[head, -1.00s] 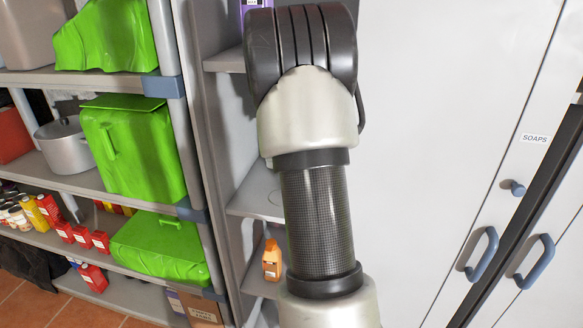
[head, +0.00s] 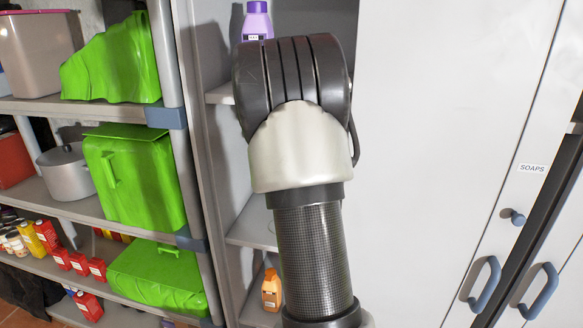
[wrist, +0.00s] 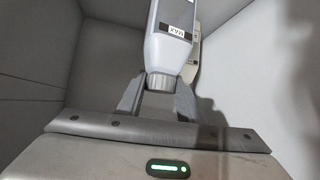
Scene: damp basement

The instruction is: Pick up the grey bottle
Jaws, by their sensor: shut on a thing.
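The grey bottle (wrist: 171,45) is in the wrist view, with a darker ribbed grey cap and a small white label with dark lettering. My gripper (wrist: 160,92) is shut on it, with one finger on each side at the cap and neck. The bottle's cap end points toward my wrist, and its far end runs out of the top of the picture. In the head view my arm hides the gripper and the grey bottle.
A purple bottle (head: 257,20) stands on an upper cabinet shelf and an orange bottle (head: 271,290) on a lower one. Left is a rack (head: 178,117) with green containers (head: 135,180) and a pot (head: 64,172).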

